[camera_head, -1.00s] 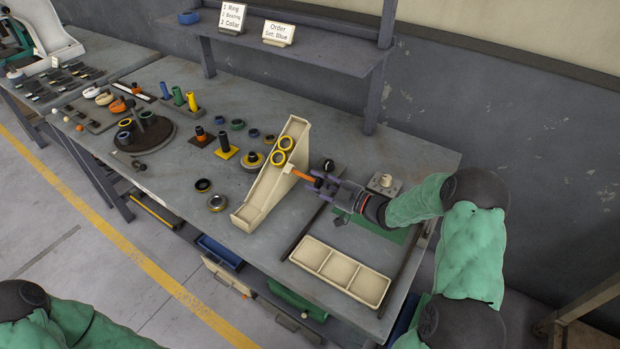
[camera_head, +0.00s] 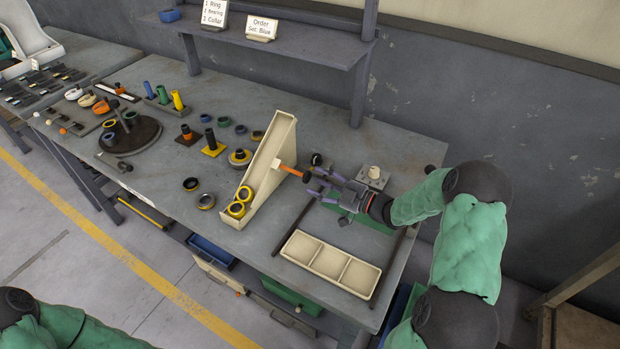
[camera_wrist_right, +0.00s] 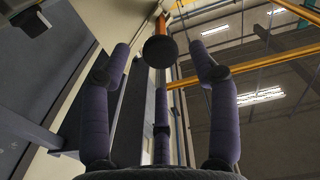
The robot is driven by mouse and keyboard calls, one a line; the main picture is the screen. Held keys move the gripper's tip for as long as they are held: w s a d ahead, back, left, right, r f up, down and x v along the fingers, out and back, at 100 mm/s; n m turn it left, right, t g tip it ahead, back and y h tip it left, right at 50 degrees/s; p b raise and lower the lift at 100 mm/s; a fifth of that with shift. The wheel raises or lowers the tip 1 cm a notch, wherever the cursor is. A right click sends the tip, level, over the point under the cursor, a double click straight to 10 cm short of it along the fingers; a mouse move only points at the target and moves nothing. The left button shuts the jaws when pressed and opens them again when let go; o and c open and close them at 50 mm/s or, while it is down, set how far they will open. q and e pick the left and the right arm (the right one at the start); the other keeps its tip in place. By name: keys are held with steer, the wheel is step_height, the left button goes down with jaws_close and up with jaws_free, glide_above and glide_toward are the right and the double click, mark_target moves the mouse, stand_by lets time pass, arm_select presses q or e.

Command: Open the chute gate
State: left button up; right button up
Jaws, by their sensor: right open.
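The cream chute (camera_head: 262,180) slopes down toward the front of the bench. Its gate (camera_head: 277,163) has an orange rod (camera_head: 290,169) ending in a dark round knob (camera_head: 306,177), on the chute's right side. Two yellow rings (camera_head: 241,201) lie at the chute's lower end. My right gripper (camera_head: 318,184) is open to the right of the knob, its fingers pointing at it. In the right wrist view the knob (camera_wrist_right: 160,51) appears ahead, between and beyond the spread fingers, with nothing gripped. My left gripper is out of view; only part of my left arm shows at the lower left.
A cream three-compartment tray (camera_head: 329,263) lies in front of my right arm. A black knob-like item (camera_head: 316,159) and a grey fixture (camera_head: 373,178) stand close behind the gripper. Loose rings and posts stand left of the chute. A shelf (camera_head: 280,45) rises behind.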

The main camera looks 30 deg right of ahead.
steer(key=v, duration=0.7)
steer(key=shift+s+d, duration=0.15)
steer(key=shift+s, duration=0.1)
